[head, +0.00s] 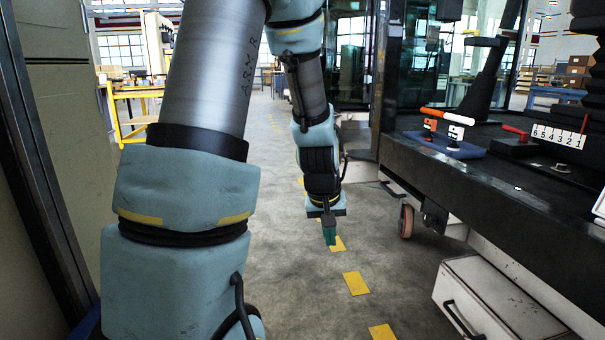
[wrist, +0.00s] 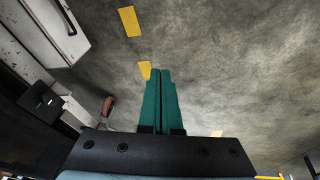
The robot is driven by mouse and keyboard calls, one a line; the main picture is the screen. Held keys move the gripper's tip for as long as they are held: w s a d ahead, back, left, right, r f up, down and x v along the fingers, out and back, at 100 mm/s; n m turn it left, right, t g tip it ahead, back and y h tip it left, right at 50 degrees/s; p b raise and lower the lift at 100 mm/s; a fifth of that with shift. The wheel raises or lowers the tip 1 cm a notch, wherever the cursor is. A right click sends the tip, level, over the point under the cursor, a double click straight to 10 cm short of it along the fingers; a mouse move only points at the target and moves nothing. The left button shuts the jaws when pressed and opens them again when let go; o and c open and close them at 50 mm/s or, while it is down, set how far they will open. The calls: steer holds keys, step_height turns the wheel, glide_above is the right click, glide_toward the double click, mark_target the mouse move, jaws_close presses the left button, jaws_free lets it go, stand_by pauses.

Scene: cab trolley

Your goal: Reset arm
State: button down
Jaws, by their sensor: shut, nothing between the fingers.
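My gripper (head: 328,232) hangs from my arm in the middle of the head view, over the floor, with its green fingers pointing down. In the wrist view my gripper (wrist: 160,75) shows as two green fingers lying side by side with no room between them. It is shut and empty. My upper arm fills the left half of the head view, and my forearm hangs down beyond it. The gripper touches nothing that I can see.
A dark workbench or trolley (head: 470,185) on wheels stands to the right, bearing a blue mat (head: 443,145) with small tools and a numbered block (head: 558,136). A white drawer unit (head: 497,305) is below. Yellow marks (head: 356,283) line the clear floor. A cabinet wall (head: 60,100) stands left.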

steer(key=s+a+r+g+y+p, duration=0.1)
steer(key=s+a+r, duration=0.2)
steer(key=s+a, duration=0.3)
steer(key=s+a+r+g+y, duration=0.15)
steer(key=s+a, duration=0.25)
steer(key=a, duration=0.4)
step_height(320, 180, up, 33)
steer(key=p, duration=3.3)
steer(key=shift+w+d+t+h, duration=0.2)
steer(key=shift+d+t+h, duration=0.2)
steer(key=shift+t+h, duration=0.05)
